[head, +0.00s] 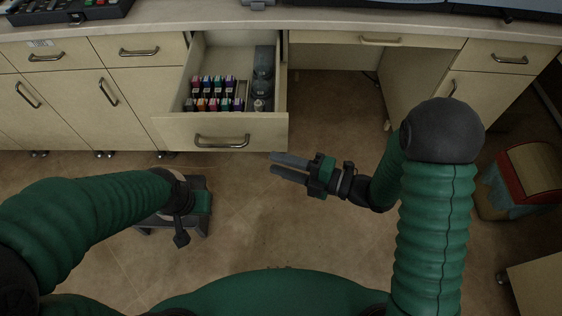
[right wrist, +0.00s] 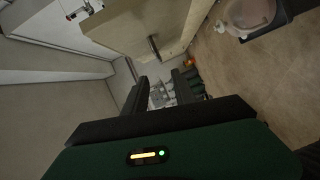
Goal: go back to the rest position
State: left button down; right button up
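My right gripper (head: 274,163) is in front of the open drawer in the head view, near the lower right of the drawer front. Its two dark fingers are apart, pointing left, with nothing between them. In the right wrist view its fingers (right wrist: 162,88) also stand apart with a gap between. My left arm comes in from the left and bends down at the wrist. The left gripper (head: 182,238) is a small dark shape at its end; its fingers do not show clearly. No held object is visible there.
The drawer (head: 170,132) is pulled out and holds several small coloured boxes (head: 210,102) and dark jars (head: 263,65). A counter (head: 230,18) runs along the back. A red-and-tan bin (head: 520,180) stands at right. The tiled floor between my arms is clear.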

dwell(0.3)
jog(key=w+d+f+m+t+h, duration=0.1)
jog(key=w+d+f+m+h, duration=0.15)
jog(key=d+m+h, duration=0.4)
jog(key=w+d+f+m+t+h, duration=0.2)
jog(key=w+d+m+h, duration=0.2)
jog(key=d+m+h, duration=0.3)
jog(key=s+d+m+g+h, duration=0.25)
jog(key=s+d+m, duration=0.25)
jog(key=m, duration=0.3)
jog(key=s+m+g, duration=0.5)
jog(key=s+m, duration=0.3)
jog(key=s, duration=0.3)
jog(key=w+p+v, duration=0.2)
jog(key=p+v, duration=0.7)
jog(key=p, duration=0.1)
jog(key=w+r+p+v, duration=0.1)
jog(key=w+p+v, duration=0.1)
jog(key=p+v, duration=0.8)
jog(key=shift+w+d, duration=0.15)
jog(key=shift+d, duration=0.05)
